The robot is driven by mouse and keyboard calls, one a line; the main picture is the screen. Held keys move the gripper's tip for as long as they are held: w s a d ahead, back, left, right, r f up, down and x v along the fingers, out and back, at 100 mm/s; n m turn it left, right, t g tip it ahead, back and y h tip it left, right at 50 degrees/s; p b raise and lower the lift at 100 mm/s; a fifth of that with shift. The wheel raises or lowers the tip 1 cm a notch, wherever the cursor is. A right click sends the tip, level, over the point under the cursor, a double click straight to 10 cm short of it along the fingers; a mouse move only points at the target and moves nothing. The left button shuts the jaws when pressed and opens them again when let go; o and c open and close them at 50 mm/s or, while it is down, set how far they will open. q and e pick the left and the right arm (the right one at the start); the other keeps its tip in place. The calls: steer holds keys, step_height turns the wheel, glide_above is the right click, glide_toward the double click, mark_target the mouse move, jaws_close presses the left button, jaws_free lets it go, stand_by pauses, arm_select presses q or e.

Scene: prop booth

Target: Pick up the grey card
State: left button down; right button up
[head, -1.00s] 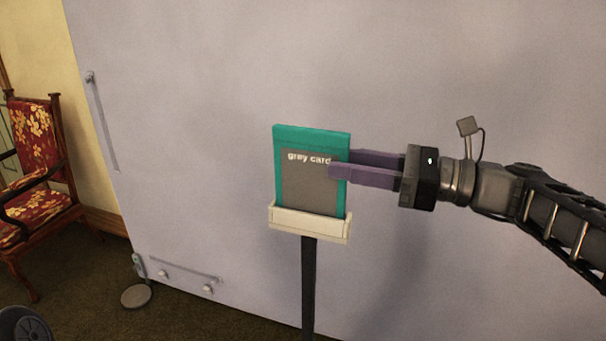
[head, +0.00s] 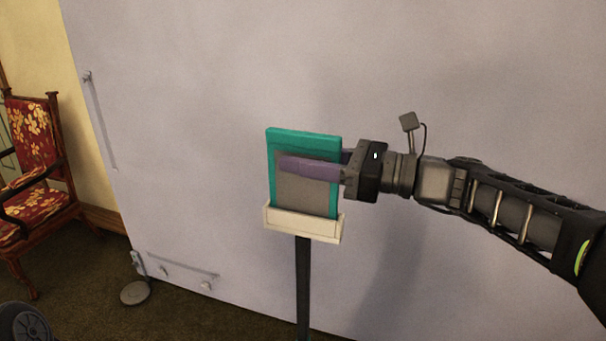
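The grey card (head: 305,190), a grey panel with a teal border, stands upright in a cream holder (head: 302,224) on a dark post. My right gripper (head: 283,160) reaches in from the right at the card's upper half. One purple finger lies across the card's front face and covers its label. The other finger passes behind the card, and its tip is hidden. The fingers look apart, with the card between them; whether they touch it is hard to see. My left gripper is not in view.
A large pale panel (head: 450,60) stands close behind the card and holder. A red floral chair (head: 35,160) is at the far left. A round grey disc (head: 135,293) lies on the carpet below the panel's left edge.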

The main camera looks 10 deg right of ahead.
steer(key=shift+s, duration=0.1)
stand_by(0.4)
steer(key=shift+c, duration=0.2)
jaws_close()
stand_by(0.3)
